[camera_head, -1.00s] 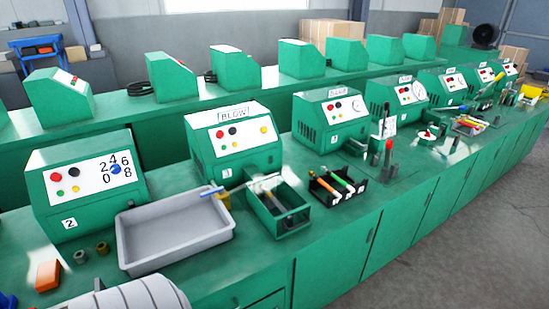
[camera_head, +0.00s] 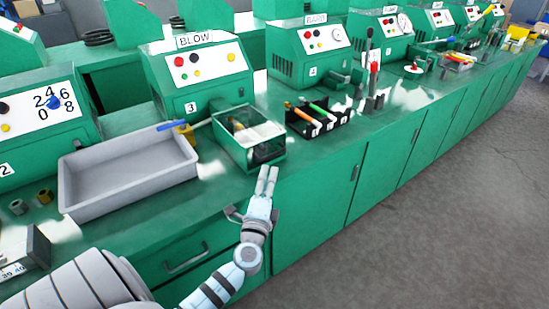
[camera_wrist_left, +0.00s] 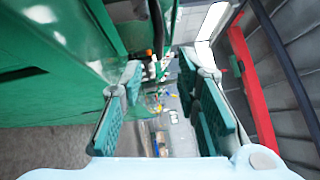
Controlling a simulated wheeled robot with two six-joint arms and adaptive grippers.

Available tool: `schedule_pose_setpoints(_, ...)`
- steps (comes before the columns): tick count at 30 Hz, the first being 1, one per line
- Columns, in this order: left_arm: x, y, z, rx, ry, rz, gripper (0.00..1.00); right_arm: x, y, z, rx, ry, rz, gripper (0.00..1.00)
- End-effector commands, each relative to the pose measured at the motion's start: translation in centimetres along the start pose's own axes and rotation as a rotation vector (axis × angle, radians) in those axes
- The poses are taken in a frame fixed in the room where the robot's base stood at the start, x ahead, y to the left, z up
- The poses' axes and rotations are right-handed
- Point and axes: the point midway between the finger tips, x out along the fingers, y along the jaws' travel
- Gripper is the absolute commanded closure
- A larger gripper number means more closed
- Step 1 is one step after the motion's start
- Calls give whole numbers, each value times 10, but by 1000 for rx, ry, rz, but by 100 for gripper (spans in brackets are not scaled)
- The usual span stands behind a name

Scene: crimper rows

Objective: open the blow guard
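The blow station (camera_head: 202,75) is a green machine labelled BLOW, with the number 3, knobs and buttons on its white panel. In front of it is a green box with a clear guard (camera_head: 250,133), which looks closed; glare partly hides its inside. A blue-tipped rod (camera_head: 186,124) sticks out to its left. My left gripper (camera_head: 267,174) points up just in front of the box's near right corner, seemingly apart from it. The left wrist view shows its two teal-padded fingers (camera_wrist_left: 163,80) spread with nothing between them. My right gripper is not in view.
A grey tray (camera_head: 130,170) lies left of the guard box. A black rack (camera_head: 322,122) with orange and green-handled tools stands to its right. Upright levers (camera_head: 372,80) stand farther right. The cabinet front with a drawer handle (camera_head: 187,262) is beside my left arm.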

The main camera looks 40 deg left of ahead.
Motion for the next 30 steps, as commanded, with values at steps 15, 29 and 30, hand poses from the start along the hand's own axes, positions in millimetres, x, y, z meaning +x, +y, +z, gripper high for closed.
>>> schedule_pose_setpoints(15,98,1,-1,-2,1,4,70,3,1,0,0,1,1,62)
schedule_pose_setpoints(29,100,1,-1,-2,2,4,100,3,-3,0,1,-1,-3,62)
schedule_pose_setpoints(30,100,1,-1,-2,2,4,100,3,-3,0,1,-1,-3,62)
